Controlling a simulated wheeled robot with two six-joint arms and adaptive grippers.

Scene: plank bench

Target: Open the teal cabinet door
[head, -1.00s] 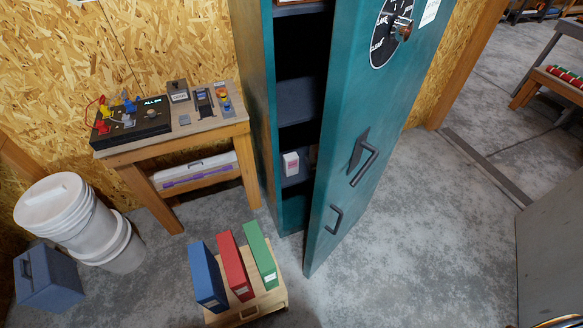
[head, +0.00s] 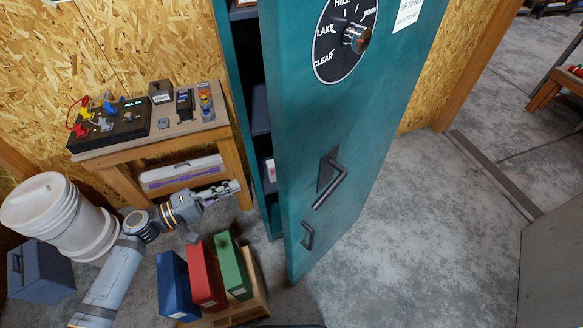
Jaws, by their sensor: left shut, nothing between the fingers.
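The teal cabinet (head: 228,60) stands in the middle of the head view. Its teal door (head: 345,110) is ajar, swung out to the right, and shelves show in the gap at its left. The door carries a dial with a knob (head: 356,38), a dark lever handle (head: 330,178) and a smaller pull handle (head: 307,236). My left gripper (head: 236,187) is shut and empty, left of the door's free edge and in front of the wooden table, apart from the door. My right gripper is not in view.
A wooden table (head: 150,143) with a control box (head: 110,125) stands at the left. White buckets (head: 62,215) and a grey box (head: 38,270) are on the floor. Blue, red and green binders (head: 205,275) stand in a wooden crate at the front. The floor (head: 400,240) right of the door is clear.

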